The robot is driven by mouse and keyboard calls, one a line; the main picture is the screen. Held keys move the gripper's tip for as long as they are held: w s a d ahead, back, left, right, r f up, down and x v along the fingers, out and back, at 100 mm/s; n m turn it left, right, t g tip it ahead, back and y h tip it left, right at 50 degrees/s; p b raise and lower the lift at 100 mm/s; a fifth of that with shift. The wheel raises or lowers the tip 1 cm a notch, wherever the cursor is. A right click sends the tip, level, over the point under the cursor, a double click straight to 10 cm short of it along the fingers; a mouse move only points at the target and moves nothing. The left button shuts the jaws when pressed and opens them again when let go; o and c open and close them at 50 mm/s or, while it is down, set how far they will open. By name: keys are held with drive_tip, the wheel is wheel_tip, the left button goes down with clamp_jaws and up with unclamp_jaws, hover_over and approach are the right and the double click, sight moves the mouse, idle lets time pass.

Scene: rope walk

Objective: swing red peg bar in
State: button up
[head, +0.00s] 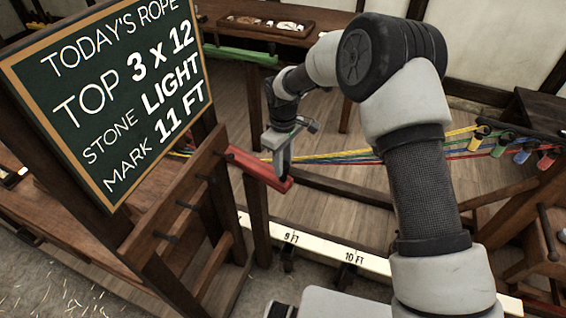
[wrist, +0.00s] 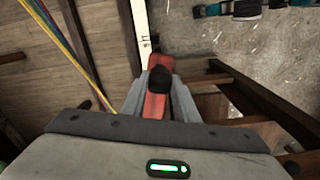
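The red peg bar (head: 258,166) juts from a wooden post beside the chalkboard, out over the floor. In the wrist view the red bar (wrist: 157,106) runs away beneath my fingers, with a dark upright peg (wrist: 160,79) near its end. My gripper (head: 284,167) points down at the bar's free end. In the wrist view my gripper's fingers (wrist: 160,88) stand on both sides of the dark peg, close against it, and look shut on it. The peg is mostly hidden by my gripper in the head view.
Yellow, green, blue and red strands (head: 370,155) stretch just behind my gripper to hooks at right. A white marked rail (head: 320,248) lies below, in front. The chalkboard (head: 115,90) and a wooden rack with pegs (head: 185,215) stand at left. A green bar (head: 240,54) is farther back.

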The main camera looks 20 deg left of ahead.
clamp_jaws()
drive_tip(key=s+a+m+b, duration=0.4)
drive_tip(key=s+a+m, duration=0.2)
drive_tip(key=m, duration=0.3)
drive_tip(key=shift+s+a+b, duration=0.25)
drive_tip(key=shift+s+b, duration=0.05)
drive_tip(key=shift+s, duration=0.25)
drive_tip(key=o, duration=1.2)
unclamp_jaws()
drive_tip(key=shift+c, duration=0.2)
